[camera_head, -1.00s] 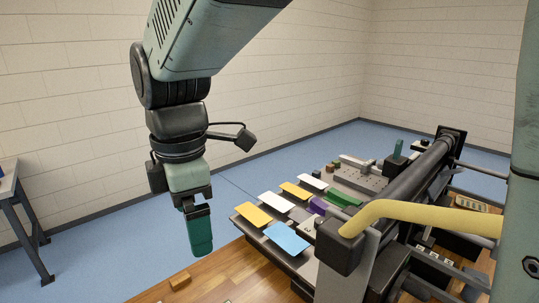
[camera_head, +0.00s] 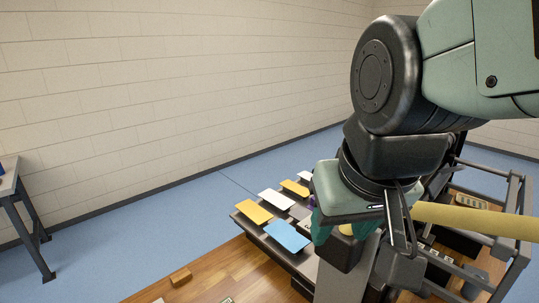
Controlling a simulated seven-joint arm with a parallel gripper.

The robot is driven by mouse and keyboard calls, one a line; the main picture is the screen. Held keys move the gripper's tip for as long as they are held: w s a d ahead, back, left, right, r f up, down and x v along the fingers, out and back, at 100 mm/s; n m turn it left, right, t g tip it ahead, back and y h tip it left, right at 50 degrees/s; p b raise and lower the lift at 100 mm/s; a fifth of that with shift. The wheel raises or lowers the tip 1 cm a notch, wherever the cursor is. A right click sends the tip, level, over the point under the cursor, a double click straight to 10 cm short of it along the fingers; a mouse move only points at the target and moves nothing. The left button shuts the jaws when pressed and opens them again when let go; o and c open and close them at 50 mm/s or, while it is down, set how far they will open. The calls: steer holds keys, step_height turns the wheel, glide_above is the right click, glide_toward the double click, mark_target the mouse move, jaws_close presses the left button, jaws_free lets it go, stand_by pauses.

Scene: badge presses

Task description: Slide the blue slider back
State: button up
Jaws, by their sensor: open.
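A flat light-blue plate (camera_head: 287,236) lies at the near edge of the press, in a group with yellow and white plates. It is the only blue piece of the press I can make out, and I cannot tell whether it is the blue slider. My gripper (camera_head: 344,238) is just right of this plate in the picture, over the press, near the end of the yellow bar. Its teal fingers are apart and I see nothing held between them. My wrist and arm hide much of the press behind it.
A yellow plate (camera_head: 254,211) and a white plate (camera_head: 276,199) lie beside the blue one. A thick yellow bar (camera_head: 470,220) and a dark frame stand at the right. Small wooden blocks (camera_head: 181,276) lie on the wooden tabletop (camera_head: 225,275).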

steer(key=w+a+f, duration=0.1)
steer(key=a, duration=0.1)
steer(key=w+a+f+n+g, duration=0.1)
steer(key=a+f, duration=0.1)
steer(key=w+a+f+n, duration=0.1)
steer(key=a+f, duration=0.1)
steer(key=shift+w+g, duration=0.3)
steer(key=shift+w, duration=0.05)
steer(key=shift+c, duration=0.2)
steer(key=s+a+f+n+g, duration=0.1)
steer(key=a+f+n+g, duration=0.15)
steer(key=a+f, duration=0.65)
steer(key=s+a+f+n+g, duration=0.1)
steer(key=a+f+n, duration=0.2)
steer(key=a+f, duration=0.6)
steer(key=shift+m+t+h, duration=0.25)
steer(key=shift+h, duration=0.05)
steer(key=f, duration=0.4)
steer(key=d+f, duration=0.1)
steer(key=f, duration=0.3)
steer(key=d+f, duration=0.1)
steer(key=f, duration=0.3)
steer(key=shift+d, duration=0.25)
jaws_close()
